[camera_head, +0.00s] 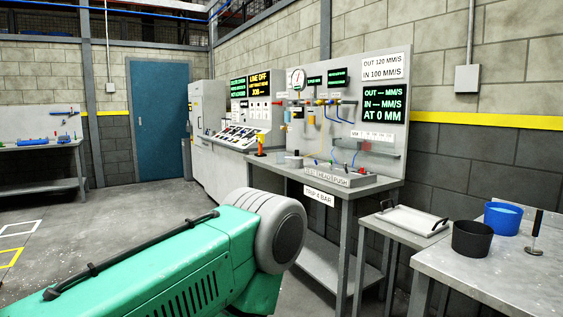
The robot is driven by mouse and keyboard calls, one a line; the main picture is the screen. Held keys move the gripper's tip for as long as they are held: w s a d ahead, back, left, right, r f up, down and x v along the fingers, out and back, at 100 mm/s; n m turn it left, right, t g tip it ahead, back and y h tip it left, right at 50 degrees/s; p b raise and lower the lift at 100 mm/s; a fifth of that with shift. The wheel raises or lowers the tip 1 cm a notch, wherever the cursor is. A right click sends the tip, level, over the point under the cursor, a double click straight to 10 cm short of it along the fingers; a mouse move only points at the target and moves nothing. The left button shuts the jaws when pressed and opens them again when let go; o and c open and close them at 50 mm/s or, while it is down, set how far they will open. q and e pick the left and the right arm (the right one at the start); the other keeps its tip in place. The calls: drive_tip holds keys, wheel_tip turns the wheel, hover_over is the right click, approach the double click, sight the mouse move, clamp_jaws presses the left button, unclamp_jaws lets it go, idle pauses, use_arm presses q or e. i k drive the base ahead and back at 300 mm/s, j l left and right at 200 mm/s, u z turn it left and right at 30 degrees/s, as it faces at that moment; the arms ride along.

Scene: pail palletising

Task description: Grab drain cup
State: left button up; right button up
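On the grey table at the right, a black open cup (472,239) stands upright near the left edge. A blue open cup (502,217) stands just behind it and to the right, with lighter blue showing inside. A small grey round cup (293,162) stands on the test bench in the middle. No label marks any of these as the drain cup, so I cannot tell which it is. Neither of my grippers is in view.
A black-handled tool (536,232) stands right of the cups on the grey table (470,268). A white tray (412,220) with dark handles lies on a low stand to the left. The test bench (345,190) is behind. Open floor lies at the left.

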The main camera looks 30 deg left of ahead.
sight(280, 156)
drive_tip(key=i+j+u, duration=1.45)
drive_tip(key=i, duration=0.65)
drive_tip(key=i+u, duration=0.25)
drive_tip(key=i, duration=0.7)
drive_tip(key=i+j+z, duration=0.1)
drive_tip(key=i+z, duration=0.4)
drive_tip(key=i+j+z, duration=0.3)
drive_tip(key=i+z, duration=0.15)
drive_tip(key=i+j+z, duration=0.5)
drive_tip(key=k+l, duration=0.05)
